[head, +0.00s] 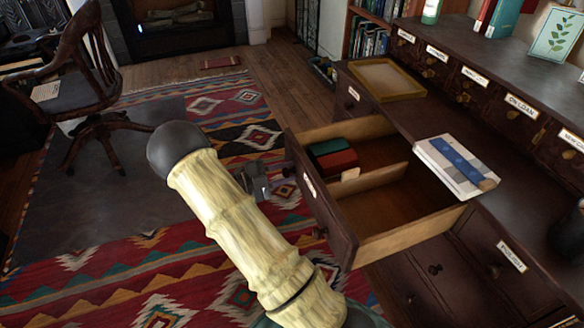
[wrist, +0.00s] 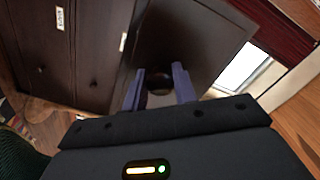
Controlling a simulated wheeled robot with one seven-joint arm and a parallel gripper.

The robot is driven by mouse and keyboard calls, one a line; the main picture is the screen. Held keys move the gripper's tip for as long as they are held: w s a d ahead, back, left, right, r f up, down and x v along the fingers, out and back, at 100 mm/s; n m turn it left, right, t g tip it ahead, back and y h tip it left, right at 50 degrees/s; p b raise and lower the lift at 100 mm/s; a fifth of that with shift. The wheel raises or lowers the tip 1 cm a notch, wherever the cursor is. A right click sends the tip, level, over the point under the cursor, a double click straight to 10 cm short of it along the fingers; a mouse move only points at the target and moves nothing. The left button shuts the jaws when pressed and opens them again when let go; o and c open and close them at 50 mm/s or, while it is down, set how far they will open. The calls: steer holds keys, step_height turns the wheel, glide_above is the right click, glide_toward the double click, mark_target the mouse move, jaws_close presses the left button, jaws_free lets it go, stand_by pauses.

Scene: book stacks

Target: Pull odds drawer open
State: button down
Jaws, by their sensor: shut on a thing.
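A dark wooden drawer (head: 335,222) stands pulled out from the desk in the head view. Its front carries a white label too small to read, so I cannot tell whether it says odds. A light wood divider splits the inside. My gripper (head: 262,182) is at the drawer front's far end, partly hidden behind my arm. In the wrist view, my gripper (wrist: 159,92) has its two purple fingers on either side of a dark round knob (wrist: 159,83) and is shut on it. The drawer front (wrist: 200,35) fills the space beyond the knob.
A chair (head: 85,75) stands at left.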

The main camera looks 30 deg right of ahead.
steer(key=shift+a, duration=0.3)
steer(key=c, duration=1.1)
jaws_free()
steer(key=w+a+p, duration=0.1)
steer(key=a, duration=0.4)
steer(key=w+a+p, duration=0.1)
steer(key=a, duration=0.5)
steer(key=a+p, duration=0.1)
steer(key=a, duration=0.5)
steer(key=shift+w+a, duration=0.1)
steer(key=shift+w, duration=0.3)
